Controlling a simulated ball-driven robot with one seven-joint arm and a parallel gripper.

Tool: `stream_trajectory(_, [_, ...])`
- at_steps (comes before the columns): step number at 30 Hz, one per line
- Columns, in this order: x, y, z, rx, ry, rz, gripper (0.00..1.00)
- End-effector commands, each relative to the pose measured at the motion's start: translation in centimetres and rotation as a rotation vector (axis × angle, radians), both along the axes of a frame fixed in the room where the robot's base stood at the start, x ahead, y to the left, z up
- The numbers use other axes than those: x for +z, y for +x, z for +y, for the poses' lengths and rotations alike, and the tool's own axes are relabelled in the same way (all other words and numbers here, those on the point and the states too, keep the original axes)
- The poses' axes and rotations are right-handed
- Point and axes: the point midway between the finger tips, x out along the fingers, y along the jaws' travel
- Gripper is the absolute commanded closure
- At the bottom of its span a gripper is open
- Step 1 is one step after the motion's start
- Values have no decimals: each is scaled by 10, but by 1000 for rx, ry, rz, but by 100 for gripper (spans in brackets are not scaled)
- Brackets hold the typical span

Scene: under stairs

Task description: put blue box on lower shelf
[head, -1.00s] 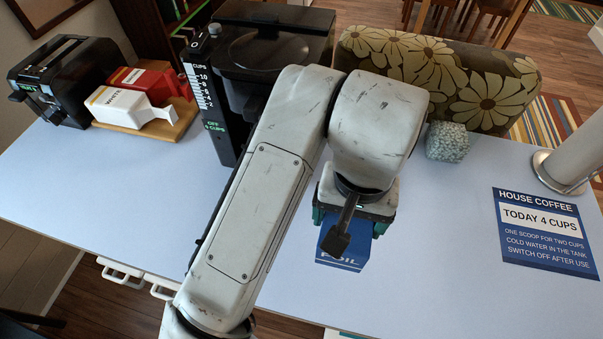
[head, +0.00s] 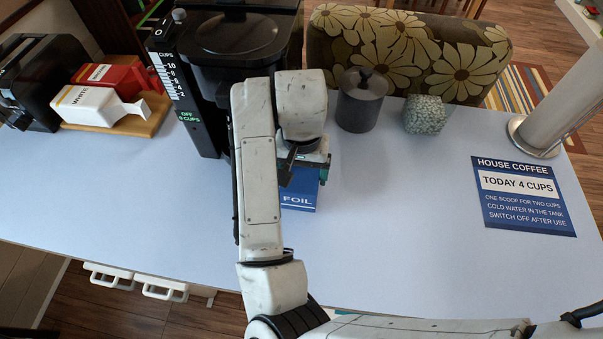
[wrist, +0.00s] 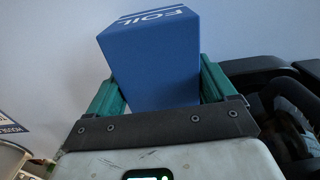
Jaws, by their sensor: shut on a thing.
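The blue box (head: 300,193), marked FOIL, is in my gripper above or at the white counter, in front of the coffee maker's right side. In the wrist view the blue box (wrist: 155,65) stands between the two green fingers. My gripper (head: 305,170) is shut on it, and the arm hides part of the grip in the head view. In the wrist view my gripper (wrist: 165,92) has a finger on each side of the box. I cannot tell whether the box touches the counter. No lower shelf can be made out.
A black coffee maker (head: 235,50) stands left of my arm. A dark canister (head: 361,100) and a speckled cube (head: 424,115) stand behind right. Cartons (head: 100,105) lie on a wooden board at left. A grey post (head: 550,100) rises at right.

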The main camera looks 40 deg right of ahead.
Motion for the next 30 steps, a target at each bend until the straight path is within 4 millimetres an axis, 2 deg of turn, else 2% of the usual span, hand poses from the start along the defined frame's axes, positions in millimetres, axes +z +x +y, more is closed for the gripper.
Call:
stream_trajectory(4, [-11,0,1,1,1,-1,78])
stream_trajectory(16, [-17,0,1,0,0,-1,78])
stream_trajectory(17, [-16,0,1,0,0,-1,14])
stream_trajectory(21, [-16,0,1,1,1,-1,1])
stream_trajectory(30, [-12,0,1,1,1,-1,0])
